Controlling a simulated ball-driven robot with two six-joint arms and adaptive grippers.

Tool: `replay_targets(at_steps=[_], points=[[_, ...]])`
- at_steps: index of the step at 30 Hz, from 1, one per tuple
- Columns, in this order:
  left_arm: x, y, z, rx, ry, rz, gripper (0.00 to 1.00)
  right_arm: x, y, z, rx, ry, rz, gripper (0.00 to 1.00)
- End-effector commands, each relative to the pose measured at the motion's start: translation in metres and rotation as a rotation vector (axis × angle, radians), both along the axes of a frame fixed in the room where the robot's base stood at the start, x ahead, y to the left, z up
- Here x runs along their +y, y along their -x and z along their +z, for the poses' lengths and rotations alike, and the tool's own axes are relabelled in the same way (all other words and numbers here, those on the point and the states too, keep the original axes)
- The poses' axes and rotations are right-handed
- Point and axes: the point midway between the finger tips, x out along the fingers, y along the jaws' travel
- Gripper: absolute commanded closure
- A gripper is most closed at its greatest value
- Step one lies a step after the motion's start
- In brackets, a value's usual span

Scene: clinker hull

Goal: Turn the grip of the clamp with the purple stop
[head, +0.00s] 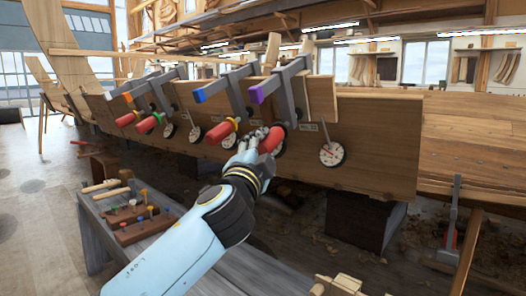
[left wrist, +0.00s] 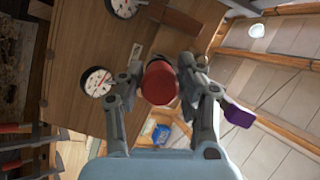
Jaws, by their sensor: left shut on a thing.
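The clamp with the purple stop (head: 262,91) is the rightmost of a row on the hull plank (head: 375,150); its grey bar runs up to the plank's top edge. Its red grip (head: 271,139) points toward me. My left gripper (head: 257,142) is closed around this grip. In the left wrist view the round red grip end (left wrist: 160,82) sits between the two fingers (left wrist: 163,92), and the purple stop (left wrist: 238,115) shows to the right. The fingers hide part of the grip in the head view. My right gripper is not in view.
A clamp with a blue stop (head: 200,96) and red grip (head: 218,132) is close on the left, with other clamps beyond. A white dial (head: 332,153) is on the plank to the right. A bench (head: 95,220) with a mallet (head: 100,186) and pegs stands lower left.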

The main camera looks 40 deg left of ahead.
Motion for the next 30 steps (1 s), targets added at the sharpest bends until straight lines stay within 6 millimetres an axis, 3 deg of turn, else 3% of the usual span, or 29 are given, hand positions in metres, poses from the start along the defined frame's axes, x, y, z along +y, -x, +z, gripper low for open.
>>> replay_targets(at_steps=[9, 10, 15, 24, 30], points=[[0.0, 0.001, -0.005, 0.009, 0.003, 0.002, 0.97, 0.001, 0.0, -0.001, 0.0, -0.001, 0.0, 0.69], [0.0, 0.001, -0.005, 0.009, 0.003, 0.002, 0.61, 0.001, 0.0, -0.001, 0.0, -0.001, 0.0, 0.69], [0.0, 0.001, -0.004, 0.007, 0.003, 0.001, 0.41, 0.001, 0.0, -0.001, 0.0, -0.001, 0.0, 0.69], [-0.001, 0.003, -0.003, 0.004, 0.003, 0.001, 0.41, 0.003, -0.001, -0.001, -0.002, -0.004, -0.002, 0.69], [-0.013, 0.032, -0.011, 0.007, 0.006, 0.002, 0.41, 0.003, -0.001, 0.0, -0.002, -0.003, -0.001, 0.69]])
